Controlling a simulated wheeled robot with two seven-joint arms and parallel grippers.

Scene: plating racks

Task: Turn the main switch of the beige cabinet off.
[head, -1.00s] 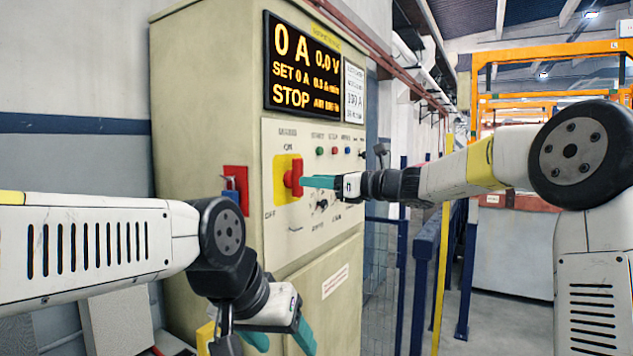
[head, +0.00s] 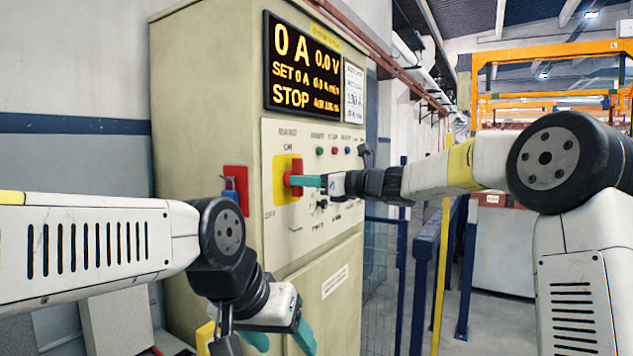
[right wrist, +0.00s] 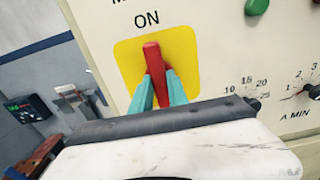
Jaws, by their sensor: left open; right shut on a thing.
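The beige cabinet (head: 205,110) stands in the middle of the head view, its lit display reading 0 A, 0.0 V and STOP. The main switch is a red handle (head: 295,177) on a yellow plate (head: 281,190). In the right wrist view the red handle (right wrist: 157,70) stands close to upright, tilted slightly, with its top under the word ON. My right gripper (head: 308,181) is shut on the handle; its teal fingers (right wrist: 160,88) lie on either side of it. My left gripper (head: 282,340) is open and empty, low in front of the cabinet.
A red plate with a blue padlock (head: 231,190) is on the cabinet's edge left of the switch. Buttons (head: 334,151) and small dials sit right of it. Blue posts and a yellow post (head: 441,260) stand at the right.

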